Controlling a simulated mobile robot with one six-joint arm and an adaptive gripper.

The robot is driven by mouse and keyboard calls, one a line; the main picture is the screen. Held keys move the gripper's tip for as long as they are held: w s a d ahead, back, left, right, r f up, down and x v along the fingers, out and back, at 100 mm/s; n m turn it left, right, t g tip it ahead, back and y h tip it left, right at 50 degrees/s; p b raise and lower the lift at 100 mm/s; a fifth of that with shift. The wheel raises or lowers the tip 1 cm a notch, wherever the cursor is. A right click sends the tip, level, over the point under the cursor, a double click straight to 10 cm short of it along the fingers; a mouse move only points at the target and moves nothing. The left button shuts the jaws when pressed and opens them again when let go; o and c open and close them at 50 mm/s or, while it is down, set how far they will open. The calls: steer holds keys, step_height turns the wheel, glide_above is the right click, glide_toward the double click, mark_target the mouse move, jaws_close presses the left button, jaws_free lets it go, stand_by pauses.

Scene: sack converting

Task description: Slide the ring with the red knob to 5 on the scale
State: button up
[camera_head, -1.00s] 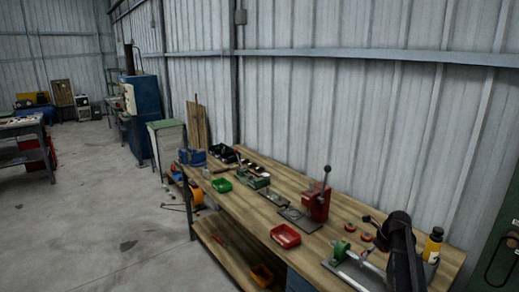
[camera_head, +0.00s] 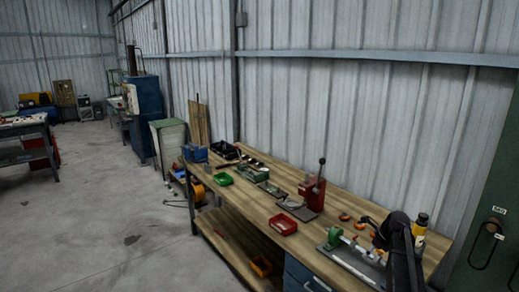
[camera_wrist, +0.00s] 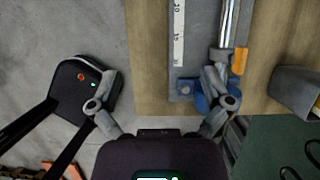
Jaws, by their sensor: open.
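The slide fixture, a grey base with a green end block (camera_head: 335,236) and a bright rod, lies at the near end of the bench in the head view. In the wrist view I see its scale strip (camera_wrist: 178,30), the rod (camera_wrist: 231,25) and a blue end bracket (camera_wrist: 203,97). An orange piece (camera_wrist: 239,60) shows beside the rod; I cannot tell whether it belongs to the ring. The red knob is not clearly visible. My gripper (camera_wrist: 160,88) is open, its fingers spread, with the right finger over the blue bracket. It holds nothing.
Small orange-red pieces (camera_head: 345,217) lie behind the fixture. A green cabinet (camera_head: 490,220) stands at right.

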steer(key=s+a+f+n+g+h+b, duration=0.1)
steer(key=s+a+f+n+b, duration=0.4)
steer(key=s+a+n, duration=0.7)
steer(key=s+a+f+n+g+h+b, duration=0.1)
steer(key=s+a+f+n+b, duration=0.3)
steer(key=s+a+n, duration=0.8)
step_height(320, 180, down, 3)
steer(key=a+n+g, duration=0.1)
steer(key=n, duration=0.3)
steer(key=shift+s+r+h+b, duration=0.15)
steer(key=shift+r+h+b, duration=0.05)
steer(key=shift+h+b, duration=0.2)
stand_by(1.8)
steer(key=c, duration=0.6)
